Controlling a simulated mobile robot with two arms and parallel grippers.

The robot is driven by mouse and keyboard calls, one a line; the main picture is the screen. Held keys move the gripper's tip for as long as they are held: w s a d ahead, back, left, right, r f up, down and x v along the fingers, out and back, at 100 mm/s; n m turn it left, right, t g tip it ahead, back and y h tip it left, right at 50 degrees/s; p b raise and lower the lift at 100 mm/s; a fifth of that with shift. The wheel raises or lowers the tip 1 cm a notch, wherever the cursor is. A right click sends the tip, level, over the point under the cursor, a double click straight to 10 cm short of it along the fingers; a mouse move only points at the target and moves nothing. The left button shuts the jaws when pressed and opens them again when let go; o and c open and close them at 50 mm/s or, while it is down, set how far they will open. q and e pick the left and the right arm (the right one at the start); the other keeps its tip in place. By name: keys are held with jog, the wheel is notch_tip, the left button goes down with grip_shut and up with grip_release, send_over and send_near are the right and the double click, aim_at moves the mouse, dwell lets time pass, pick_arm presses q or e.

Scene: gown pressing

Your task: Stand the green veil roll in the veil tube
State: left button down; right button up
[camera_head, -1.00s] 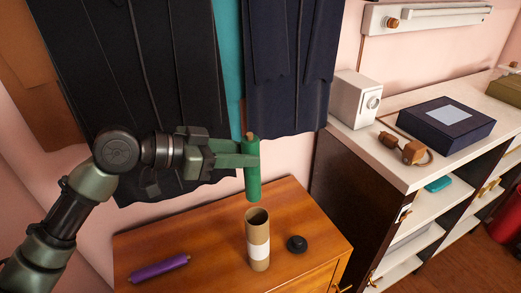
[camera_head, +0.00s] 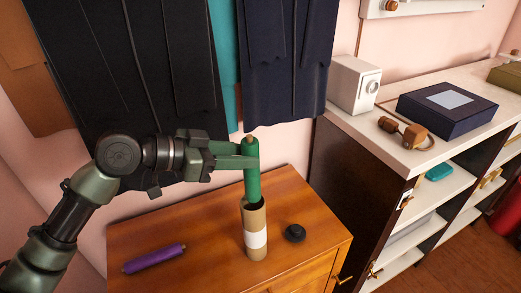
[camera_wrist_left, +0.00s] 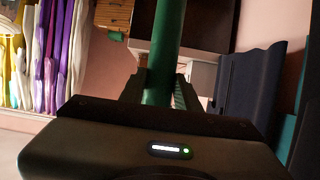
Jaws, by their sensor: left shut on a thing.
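The green veil roll (camera_head: 252,181) is upright, with its lower end inside the mouth of the veil tube (camera_head: 256,220). The tube is brown cardboard with a white band and stands upright on the wooden cabinet. My left gripper (camera_head: 249,155) is shut on the roll near its top, above the tube. The roll also shows between the fingers in the left wrist view (camera_wrist_left: 163,60). The roll's lower end is hidden by the tube wall. My right gripper is not in view.
A purple roll (camera_head: 154,258) lies on the wooden cabinet top (camera_head: 205,250) at left. A black round cap (camera_head: 295,233) lies right of the tube. Dark gowns (camera_head: 130,70) hang behind. A white-topped shelf unit (camera_head: 395,150) stands at right.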

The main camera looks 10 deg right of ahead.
pick_arm(q)
notch_tip(320, 180, down, 7)
jog(key=b, duration=0.4)
jog(key=shift+f, duration=0.15)
dwell(0.5)
dwell(0.4)
jog(key=c, duration=0.9)
grip_release()
